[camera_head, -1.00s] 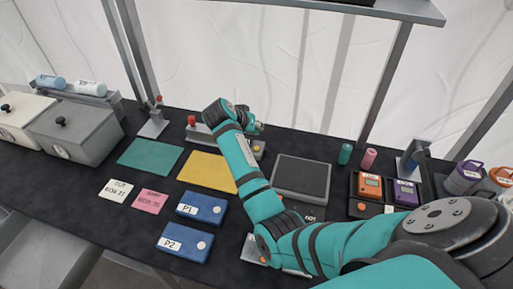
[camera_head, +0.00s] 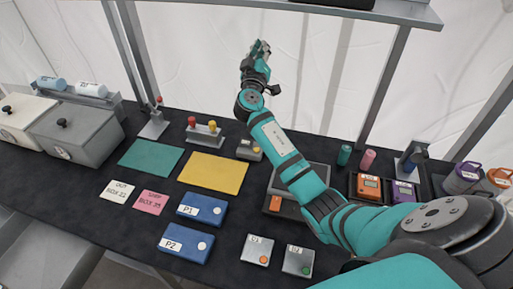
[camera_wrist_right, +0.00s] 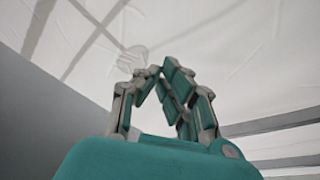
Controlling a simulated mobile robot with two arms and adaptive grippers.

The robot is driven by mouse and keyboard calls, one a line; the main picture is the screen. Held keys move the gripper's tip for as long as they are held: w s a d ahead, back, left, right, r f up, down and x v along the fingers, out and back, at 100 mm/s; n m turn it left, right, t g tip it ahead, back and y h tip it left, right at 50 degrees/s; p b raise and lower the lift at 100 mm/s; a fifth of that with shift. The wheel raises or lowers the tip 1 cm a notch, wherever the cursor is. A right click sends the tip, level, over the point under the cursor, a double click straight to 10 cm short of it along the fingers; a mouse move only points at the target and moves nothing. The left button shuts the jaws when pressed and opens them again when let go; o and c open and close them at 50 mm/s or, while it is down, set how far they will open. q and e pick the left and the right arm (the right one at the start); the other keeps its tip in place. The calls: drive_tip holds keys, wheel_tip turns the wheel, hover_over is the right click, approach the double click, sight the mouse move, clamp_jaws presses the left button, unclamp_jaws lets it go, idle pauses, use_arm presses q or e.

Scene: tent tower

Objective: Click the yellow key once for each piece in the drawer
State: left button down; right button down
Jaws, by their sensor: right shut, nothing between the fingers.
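A small beige box with a yellow button (camera_head: 255,149) stands in the middle of the table, partly beside my right arm. To its left a grey stand carries a red knob and a yellow knob (camera_head: 212,126). A grey-topped drawer unit (camera_head: 318,173) stands right of the box, largely covered by my right arm. An orange piece (camera_head: 276,203) shows in its dark front part; other contents are hidden. My right gripper (camera_head: 262,46) is raised above the table's back edge, shut and empty, apart from the box. Its fingers (camera_wrist_right: 162,73) also show in the wrist view. My left gripper is not in view.
Blue boxes P1 (camera_head: 200,207) and P2 (camera_head: 183,243), a yellow mat (camera_head: 213,172) and a green mat (camera_head: 150,158) lie left. Two button boxes (camera_head: 257,248) stand in front. A dark tray (camera_head: 382,203) with orange and purple devices is right. A post (camera_head: 385,85) rises behind.

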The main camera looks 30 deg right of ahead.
drive_tip(key=w+a+r+n+t+y, duration=0.2)
drive_tip(key=a+r+n+t+y, duration=0.4)
drive_tip(key=n, duration=0.4)
drive_tip(key=a+f+n+t+y, duration=0.1)
drive_tip(key=a+n+t+y, duration=0.15)
drive_tip(key=n+y, duration=0.4)
drive_tip(key=n+g+y+p, duration=0.2)
drive_tip(key=n+g+y, duration=0.3)
drive_tip(key=n+g, duration=1)
hover_over(256, 150)
drive_tip(key=d, duration=0.1)
wheel_tip(256, 150, down, 23)
drive_tip(key=shift+w, duration=0.25)
drive_tip(key=shift+d+f+h, duration=0.1)
drive_tip(key=shift+f+h, duration=0.05)
drive_tip(key=shift+h, duration=0.1)
wheel_tip(256, 150, down, 9)
drive_tip(key=b, duration=0.6)
drive_tip(key=shift+r, duration=0.2)
drive_tip(key=shift+f, duration=0.15)
